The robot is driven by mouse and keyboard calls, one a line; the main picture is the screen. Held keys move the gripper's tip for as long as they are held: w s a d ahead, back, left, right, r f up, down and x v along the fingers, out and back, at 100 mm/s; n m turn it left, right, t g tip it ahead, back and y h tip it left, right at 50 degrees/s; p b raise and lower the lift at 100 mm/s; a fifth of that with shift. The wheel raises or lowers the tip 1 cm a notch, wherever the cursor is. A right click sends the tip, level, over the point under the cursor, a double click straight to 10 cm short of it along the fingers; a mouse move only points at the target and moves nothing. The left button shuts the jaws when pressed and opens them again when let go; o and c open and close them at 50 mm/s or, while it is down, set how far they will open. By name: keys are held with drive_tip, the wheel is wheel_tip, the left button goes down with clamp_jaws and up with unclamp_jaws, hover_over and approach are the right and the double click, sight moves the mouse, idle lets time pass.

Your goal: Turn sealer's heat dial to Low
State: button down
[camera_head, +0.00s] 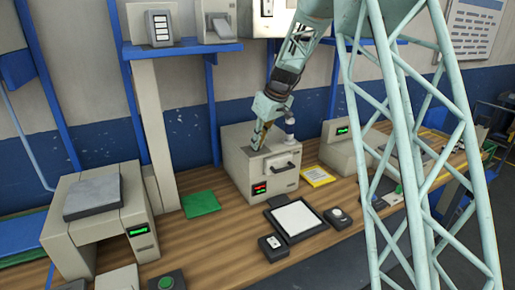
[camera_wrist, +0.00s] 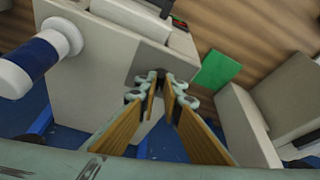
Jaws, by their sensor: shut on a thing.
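A beige box machine (camera_head: 236,162) stands on the bench with a red and green display (camera_head: 259,188) and a dark handle on its front. It looks like the sealer; its top also shows in the wrist view (camera_wrist: 90,60). My gripper (camera_head: 256,148) points down onto the top of this box. In the wrist view my gripper (camera_wrist: 161,78) has its fingertips close together on a small dark thing at the top surface, probably the heat dial. The fingers mostly hide it, so I cannot read its setting or any Low mark.
A white and blue cylinder (camera_head: 290,128) rises from the box top, close to my gripper; it is large in the wrist view (camera_wrist: 40,62). Another beige machine (camera_head: 345,155) stands right, and one with a grey slab (camera_head: 92,194) left. A green sheet (camera_head: 200,204) lies between.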

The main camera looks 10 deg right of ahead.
drive_tip(key=shift+d+n+g+y+b, duration=0.1)
drive_tip(key=shift+n+g+y+b, duration=0.2)
drive_tip(key=shift+n+b, duration=0.65)
drive_tip(key=shift+n, duration=0.35)
drive_tip(key=c, duration=2.8)
unclamp_jaws()
drive_tip(key=shift+r, duration=0.1)
drive_tip(key=shift+v, duration=0.75)
drive_tip(key=v, duration=0.3)
drive_tip(key=shift+d+r, duration=0.2)
drive_tip(key=shift+d, duration=0.05)
drive_tip(key=s+d, duration=0.8)
drive_tip(key=shift+s+d, duration=0.15)
drive_tip(key=shift+s, duration=0.05)
